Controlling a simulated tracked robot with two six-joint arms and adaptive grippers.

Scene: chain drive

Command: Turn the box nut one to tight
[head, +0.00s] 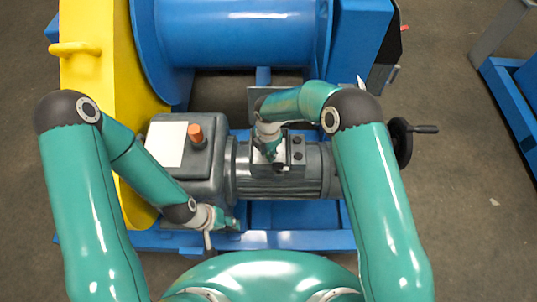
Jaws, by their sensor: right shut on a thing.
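The grey terminal box (285,160) sits on top of the ribbed dark motor in the middle of the head view. Two dark nuts (298,148) show on its right side. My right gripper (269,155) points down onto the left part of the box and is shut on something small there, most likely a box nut. The gripper hides that nut, so I cannot tell how tight it sits. My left gripper (230,224) is low, in front of the grey gearbox near the blue frame. Its fingers are too small to tell open from shut.
The gearbox (205,155) with a white plate and an orange cap (195,134) stands left of the motor (270,187). A yellow guard (90,80) and a blue drum (240,35) lie behind. A black handwheel (402,143) stands at the right.

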